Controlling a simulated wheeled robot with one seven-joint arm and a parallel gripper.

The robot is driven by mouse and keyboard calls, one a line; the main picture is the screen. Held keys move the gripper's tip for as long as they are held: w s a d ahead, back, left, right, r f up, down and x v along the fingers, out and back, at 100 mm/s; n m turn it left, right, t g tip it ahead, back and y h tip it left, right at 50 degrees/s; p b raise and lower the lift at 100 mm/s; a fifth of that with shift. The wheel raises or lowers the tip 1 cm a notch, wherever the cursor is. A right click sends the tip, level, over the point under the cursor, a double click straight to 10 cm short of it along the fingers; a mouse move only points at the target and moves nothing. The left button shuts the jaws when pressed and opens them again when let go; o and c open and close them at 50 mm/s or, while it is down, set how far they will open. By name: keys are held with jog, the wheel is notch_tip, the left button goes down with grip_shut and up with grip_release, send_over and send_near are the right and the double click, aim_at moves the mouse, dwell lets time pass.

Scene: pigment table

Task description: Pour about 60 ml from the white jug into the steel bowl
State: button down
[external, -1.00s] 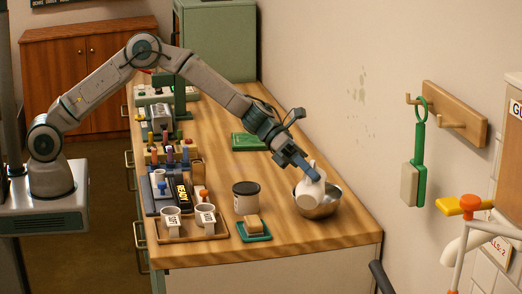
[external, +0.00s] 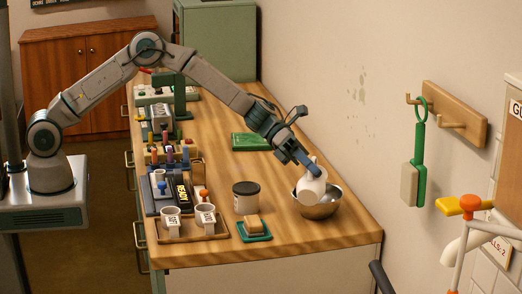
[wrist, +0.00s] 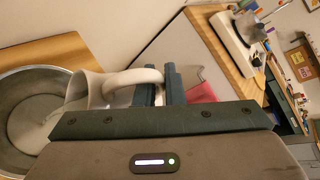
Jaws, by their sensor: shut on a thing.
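The white jug (external: 313,184) is held tilted over the steel bowl (external: 320,212), its lower part overlapping the bowl in the external view. My gripper (external: 308,165) is shut on the jug's handle. In the wrist view the jug (wrist: 84,91) leans left with its mouth over the bowl (wrist: 16,92), and its handle runs between the fingers (wrist: 165,86). Something pale, apparently liquid, shows inside the bowl below the jug's mouth. Its amount and the level in the jug cannot be read.
Further left is a wooden tray (external: 190,239) with white cups. The wall is close on the right. A green mat (external: 250,141) lies behind.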

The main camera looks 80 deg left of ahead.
aim_at(307, 189)
jog(key=shift+a+r, duration=0.1)
jog(key=shift+d+f+b, duration=0.2)
jog(key=shift+b, duration=0.1)
jog(key=shift+s+d+f+m+b, duration=0.35)
jog(key=shift+d+f+b, duration=0.2)
jog(key=shift+b, duration=0.35)
jog(key=shift+s+d+r+m+t+y+p, duration=0.15)
jog(key=shift+s+d+r+m+y+p, duration=0.15)
jog(key=shift+d+y+p, duration=0.2)
jog(key=shift+s+d+r+m+t+y+p, duration=0.15)
jog(key=shift+s+d+r+m+y+p, duration=0.15)
jog(key=shift+d+y+p, duration=0.25)
jog(key=shift+s+d+f+m+t+y, duration=0.15)
jog(key=shift+f+m+t+y, duration=0.1)
jog(key=shift+f+m+y, duration=0.4)
jog(key=shift+s+d+f+m+t+y, duration=0.15)
jog(key=shift+f+m+t+y, duration=0.2)
jog(key=shift+y, duration=0.35)
jog(key=shift+d, duration=0.1)
